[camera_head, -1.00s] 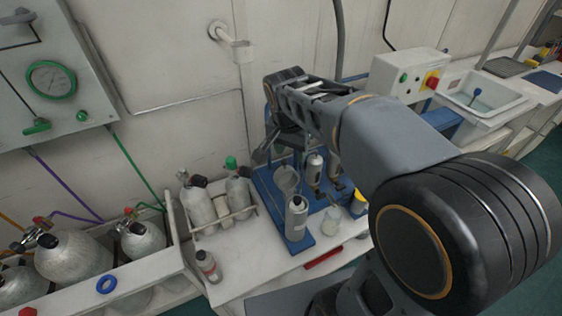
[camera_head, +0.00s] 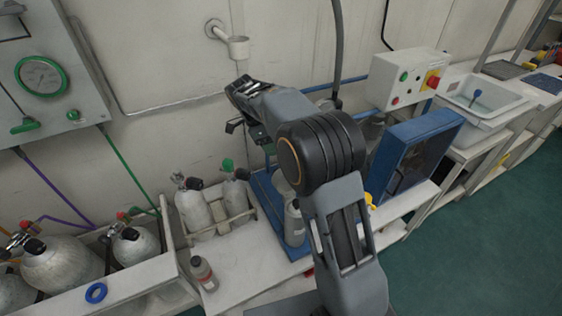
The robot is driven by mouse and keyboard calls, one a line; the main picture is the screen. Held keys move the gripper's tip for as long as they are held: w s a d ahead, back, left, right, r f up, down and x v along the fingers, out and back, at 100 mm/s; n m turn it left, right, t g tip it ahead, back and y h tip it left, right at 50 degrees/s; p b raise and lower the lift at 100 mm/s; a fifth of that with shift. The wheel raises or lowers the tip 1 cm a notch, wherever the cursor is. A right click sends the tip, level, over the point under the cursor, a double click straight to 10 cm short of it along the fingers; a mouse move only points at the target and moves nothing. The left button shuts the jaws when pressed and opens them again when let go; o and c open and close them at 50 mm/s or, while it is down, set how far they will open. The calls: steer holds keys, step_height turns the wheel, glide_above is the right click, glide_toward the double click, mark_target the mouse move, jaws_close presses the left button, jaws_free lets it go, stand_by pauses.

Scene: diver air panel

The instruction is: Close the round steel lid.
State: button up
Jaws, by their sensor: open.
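I cannot clearly make out the round steel lid. A grey round piece (camera_head: 282,184) on the blue stand shows only partly beside my arm, and I cannot tell whether it is the lid. A steel canister (camera_head: 294,222) stands upright in front of it on the blue stand (camera_head: 262,185). My gripper (camera_head: 240,130) is open and empty, in front of the wall and above the grey cylinders, up and left of the canister. My arm hides much of the stand.
Grey cylinders (camera_head: 193,210) stand in a rack left of the stand, with a small bottle (camera_head: 203,273) in front. A blue framed panel (camera_head: 413,155) stands tilted at the right. A steel cup on a pipe (camera_head: 238,46) juts from the wall above my gripper.

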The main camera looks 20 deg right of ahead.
steer(key=x, duration=0.7)
steer(key=shift+s+d+f, duration=0.1)
steer(key=shift+d+f, duration=0.05)
steer(key=shift+f, duration=0.2)
jaws_close()
